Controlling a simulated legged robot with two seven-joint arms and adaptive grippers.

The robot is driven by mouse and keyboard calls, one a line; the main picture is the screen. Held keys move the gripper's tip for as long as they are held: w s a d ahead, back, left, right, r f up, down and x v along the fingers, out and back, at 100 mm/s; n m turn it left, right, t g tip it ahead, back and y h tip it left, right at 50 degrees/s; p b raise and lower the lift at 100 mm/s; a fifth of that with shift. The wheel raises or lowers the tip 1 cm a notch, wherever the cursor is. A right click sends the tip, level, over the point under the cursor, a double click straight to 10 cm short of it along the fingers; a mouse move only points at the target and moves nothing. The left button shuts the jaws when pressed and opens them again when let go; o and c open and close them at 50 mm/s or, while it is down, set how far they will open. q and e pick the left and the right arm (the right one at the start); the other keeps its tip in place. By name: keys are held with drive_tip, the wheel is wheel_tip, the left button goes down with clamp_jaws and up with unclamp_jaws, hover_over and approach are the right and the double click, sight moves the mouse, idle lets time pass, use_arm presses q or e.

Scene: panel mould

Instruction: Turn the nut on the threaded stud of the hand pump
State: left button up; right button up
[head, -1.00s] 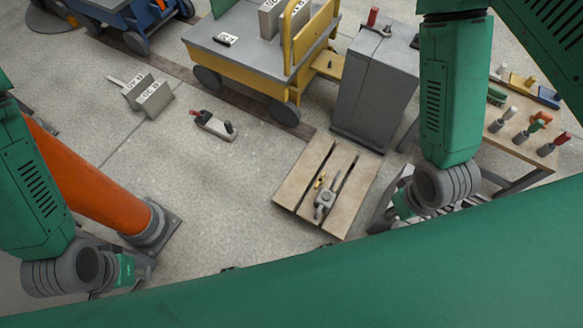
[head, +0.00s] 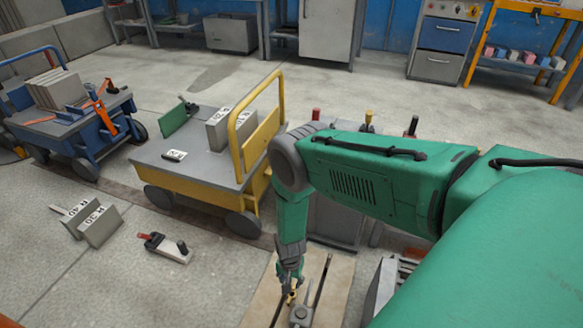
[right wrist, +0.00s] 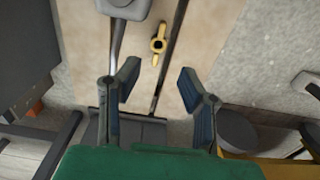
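A small yellow nut with two wings and a dark hole at its middle (right wrist: 158,45) shows in the right wrist view on the slotted tan board (right wrist: 185,20). A grey metal part (right wrist: 125,8) lies beside it, cut off by the top edge. Which part is the hand pump, and whether a stud passes through the nut, I cannot tell. My right gripper (right wrist: 159,70) is open and empty, its fingertips just short of the nut in that view. In the head view, this gripper (head: 289,272) hangs over the board (head: 262,300), with yellow (head: 293,291) at its tip. My left gripper is out of view.
A yellow cart (head: 190,165) stands left of my right arm, with a grey cabinet (head: 335,220) behind the board. Two grey blocks (head: 98,226) and a red-handled tool (head: 165,247) lie on the floor at left. The floor between cart and board is clear.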

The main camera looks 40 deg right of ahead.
drive_tip(key=b, duration=0.4)
approach(289, 299)
drive_tip(key=f, duration=0.5)
drive_tip(key=shift+d+f, duration=0.1)
drive_tip(key=shift+d, duration=0.2)
drive_tip(key=f+b, duration=0.2)
drive_tip(key=f, duration=0.1)
drive_tip(key=f+b, duration=0.1)
drive_tip(key=f, duration=0.1)
drive_tip(key=shift+a+f, duration=0.15)
drive_tip(key=shift+a, duration=0.15)
clamp_jaws()
